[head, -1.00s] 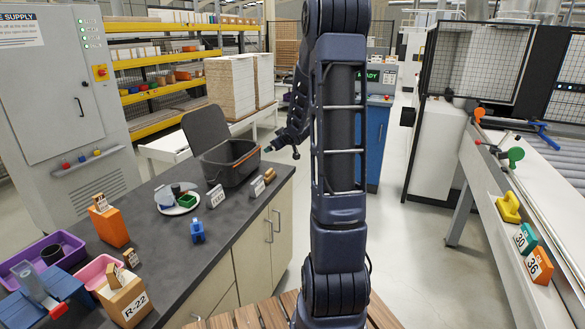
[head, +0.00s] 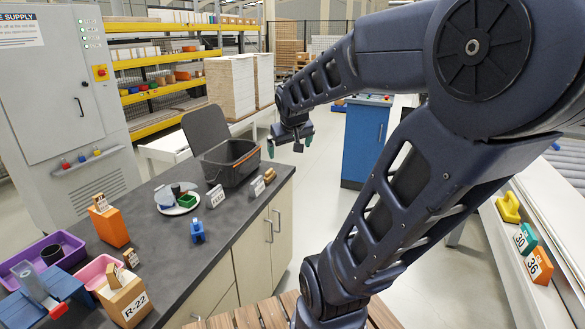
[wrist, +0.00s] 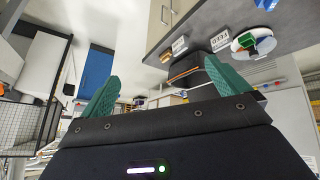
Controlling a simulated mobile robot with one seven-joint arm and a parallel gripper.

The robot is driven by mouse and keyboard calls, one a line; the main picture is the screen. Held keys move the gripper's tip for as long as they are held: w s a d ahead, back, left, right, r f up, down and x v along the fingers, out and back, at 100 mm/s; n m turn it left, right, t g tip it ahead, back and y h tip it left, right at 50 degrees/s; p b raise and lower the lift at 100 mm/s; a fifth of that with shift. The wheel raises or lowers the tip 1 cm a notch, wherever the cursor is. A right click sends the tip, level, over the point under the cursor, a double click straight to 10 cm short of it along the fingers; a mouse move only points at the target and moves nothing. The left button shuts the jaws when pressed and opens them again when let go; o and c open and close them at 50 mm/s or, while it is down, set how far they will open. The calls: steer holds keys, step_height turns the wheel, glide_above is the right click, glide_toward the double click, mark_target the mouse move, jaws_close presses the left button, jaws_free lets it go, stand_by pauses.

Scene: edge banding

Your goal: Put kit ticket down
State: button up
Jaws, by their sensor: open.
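My gripper (head: 290,146) is open over the far right end of the dark counter, to the right of the grey bin. In the wrist view its two green fingers (wrist: 161,72) stand wide apart with nothing between them. I cannot tell which thing is the kit ticket. Two white cards stand at the counter's right edge: a lettered card (head: 215,196) and a second card (head: 258,186) by the bin. They also show in the wrist view, the lettered one (wrist: 221,40) and the other (wrist: 180,45). A box marked R-22 (head: 127,302) stands at the near left.
A plate (head: 180,209) with small items, a blue object (head: 198,232) and an orange box (head: 112,228) are on the counter (head: 160,257). A blue cabinet (head: 364,143) stands beyond open floor.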

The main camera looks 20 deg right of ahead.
steer(key=s+a+g+y, duration=0.1)
steer(key=s+a, duration=0.3)
steer(key=s, duration=0.8)
steer(key=shift+a+f+g+y, duration=0.15)
steer(key=shift+f+g+y, duration=0.25)
steer(key=shift+f+g, duration=0.1)
